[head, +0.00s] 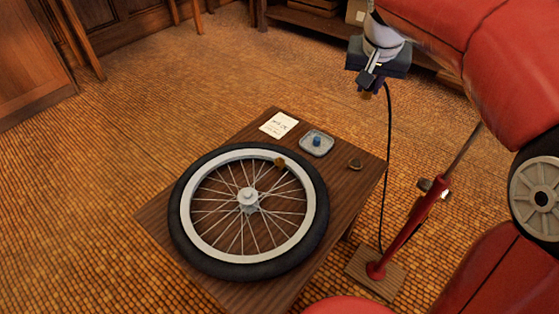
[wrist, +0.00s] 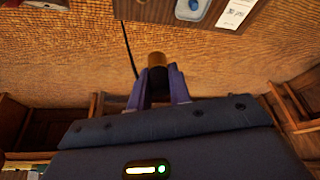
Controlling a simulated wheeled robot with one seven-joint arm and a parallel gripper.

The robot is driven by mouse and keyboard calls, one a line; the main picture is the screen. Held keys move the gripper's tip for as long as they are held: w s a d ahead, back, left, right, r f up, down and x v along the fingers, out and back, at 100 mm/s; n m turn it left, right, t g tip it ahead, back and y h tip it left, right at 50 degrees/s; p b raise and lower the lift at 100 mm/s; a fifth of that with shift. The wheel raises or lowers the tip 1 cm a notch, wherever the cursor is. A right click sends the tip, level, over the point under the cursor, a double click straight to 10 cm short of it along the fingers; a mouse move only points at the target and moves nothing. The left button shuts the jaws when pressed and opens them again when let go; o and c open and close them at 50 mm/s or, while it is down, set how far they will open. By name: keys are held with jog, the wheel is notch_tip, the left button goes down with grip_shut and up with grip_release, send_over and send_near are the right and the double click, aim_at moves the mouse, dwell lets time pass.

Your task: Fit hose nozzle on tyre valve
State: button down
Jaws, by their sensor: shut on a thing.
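My gripper (head: 369,82) is high in the air, above and to the right of the table's far right corner. Its fingers (wrist: 159,88) are shut on the hose nozzle (wrist: 157,61), a dark piece with a brass-coloured tip pointing away from the gripper. The nozzle also shows below the fingers in the head view (head: 366,95). A black hose (head: 387,150) hangs down to a red floor pump. The spoked wheel with its black tyre (head: 180,230) lies flat on the table. A small brown piece (head: 280,162) at its upper right rim seems to be the valve; its detail is too small to tell. Nozzle and wheel are well apart.
The low wooden table (head: 155,219) also bears a white card (head: 278,125), a grey tray (head: 327,150) with a blue piece (head: 316,141), and a small brown object (head: 355,164). The red pump (head: 403,240) stands on the floor at right. Open floor lies left.

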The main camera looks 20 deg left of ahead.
jog(key=s+a, duration=0.4)
jog(key=a, duration=0.4)
jog(key=s+a, duration=0.4)
jog(key=a, duration=0.5)
jog(key=shift+s+p, duration=0.3)
jog(key=shift+p, duration=0.15)
dwell(0.4)
jog(key=shift+f+b, duration=5.55)
jog(key=shift+f, duration=1.5)
jog(key=shift+f+b, duration=0.55)
jog(key=shift+f, duration=0.2)
jog(key=shift+f, duration=0.55)
jog(key=c, duration=1.2)
grip_release()
